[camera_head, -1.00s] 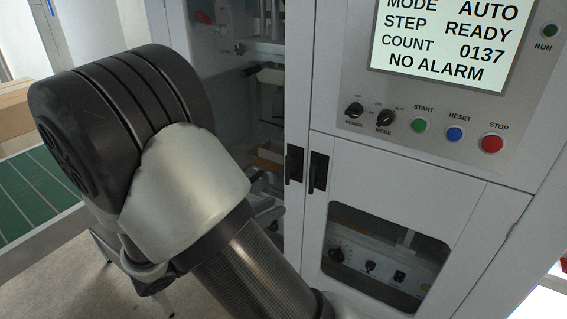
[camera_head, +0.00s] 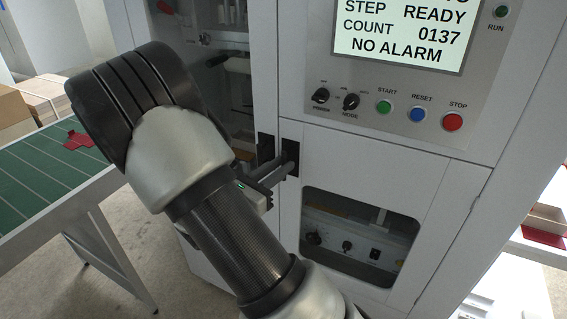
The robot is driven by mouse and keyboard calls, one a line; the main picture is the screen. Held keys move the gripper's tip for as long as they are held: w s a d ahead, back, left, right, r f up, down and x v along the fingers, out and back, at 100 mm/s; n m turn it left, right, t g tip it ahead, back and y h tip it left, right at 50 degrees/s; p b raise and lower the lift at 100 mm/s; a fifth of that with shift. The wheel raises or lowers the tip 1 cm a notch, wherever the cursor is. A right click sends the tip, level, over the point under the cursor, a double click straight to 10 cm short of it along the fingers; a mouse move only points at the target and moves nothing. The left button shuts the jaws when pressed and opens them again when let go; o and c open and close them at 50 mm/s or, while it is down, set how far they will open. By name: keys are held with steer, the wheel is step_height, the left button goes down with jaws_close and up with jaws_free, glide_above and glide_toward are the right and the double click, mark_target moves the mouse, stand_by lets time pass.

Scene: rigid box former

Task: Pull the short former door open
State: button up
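The short former door (camera_head: 385,170) is the white lower-right panel with a dark window, below the control panel. It looks closed. Its black handle (camera_head: 291,153) is at its upper left edge. A second black handle (camera_head: 266,148) is just left of it, on the tall glazed door. My gripper (camera_head: 283,170) reaches in from the left, with its dark fingers at the lower part of the short door's handle. The finger gap is too small and partly hidden to tell whether they grip it. My arm covers the area left of and below the handles.
The control panel (camera_head: 480,75) with its screen, knobs and buttons sits above the door. A green conveyor (camera_head: 40,170) with a red piece is at left. Carpeted floor shows between it and the machine. Red-and-tan box pieces (camera_head: 545,225) are at far right.

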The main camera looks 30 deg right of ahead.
steer(key=shift+x, duration=0.9)
steer(key=shift+c, duration=0.5)
jaws_close()
steer(key=shift+s+a, duration=0.1)
steer(key=shift+a, duration=0.05)
